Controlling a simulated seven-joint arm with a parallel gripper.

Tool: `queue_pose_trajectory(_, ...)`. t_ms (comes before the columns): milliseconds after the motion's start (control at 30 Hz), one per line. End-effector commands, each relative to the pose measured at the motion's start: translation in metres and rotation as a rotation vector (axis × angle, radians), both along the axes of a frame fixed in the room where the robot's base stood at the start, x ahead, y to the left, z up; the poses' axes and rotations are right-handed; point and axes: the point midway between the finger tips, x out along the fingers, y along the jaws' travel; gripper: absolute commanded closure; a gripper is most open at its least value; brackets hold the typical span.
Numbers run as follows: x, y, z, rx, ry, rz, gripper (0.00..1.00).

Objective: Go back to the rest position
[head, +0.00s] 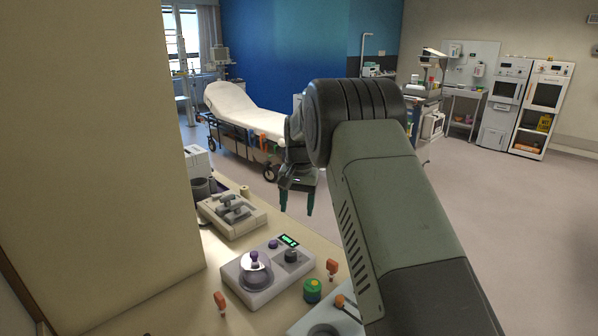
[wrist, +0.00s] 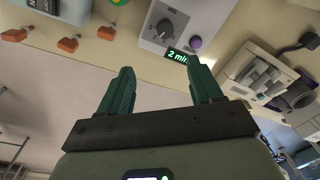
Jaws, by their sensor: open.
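My gripper (head: 297,198) hangs above the back edge of the counter in the head view, its two green fingers pointing down and apart. In the wrist view the gripper (wrist: 160,85) is open, with nothing between its fingers. My arm crosses the middle and right of the head view and hides part of the counter.
The counter (head: 185,296) carries a device with a metal bowl and purple knob (head: 254,271), a beige device with grey levers (head: 232,212), a green-and-yellow round object (head: 313,290) and orange-handled items (head: 332,267). A wall (head: 95,150) stands left. A stretcher (head: 240,112) stands beyond; open floor lies right.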

Motion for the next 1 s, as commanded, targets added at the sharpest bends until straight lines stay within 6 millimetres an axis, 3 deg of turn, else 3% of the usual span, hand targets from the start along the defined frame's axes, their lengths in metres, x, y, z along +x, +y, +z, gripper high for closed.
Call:
queue_pose_trajectory(33, -0.009, -0.008, 0.033, 0.002, -0.028, 0.007, 0.35)
queue_pose_trajectory(200, -0.054, -0.033, 0.116, -0.001, -0.095, 0.038, 0.35)
queue_pose_trajectory(367, -0.111, -0.056, 0.179, -0.007, -0.161, 0.067, 0.35)
queue_pose_trajectory(500, -0.169, -0.075, 0.218, -0.017, -0.220, 0.091, 0.35)
queue_pose_trajectory(733, -0.275, -0.101, 0.248, -0.042, -0.312, 0.133, 0.35)
queue_pose_trajectory(900, -0.349, -0.115, 0.243, -0.065, -0.378, 0.162, 0.35)
queue_pose_trajectory(1000, -0.382, -0.120, 0.233, -0.078, -0.407, 0.176, 0.35)
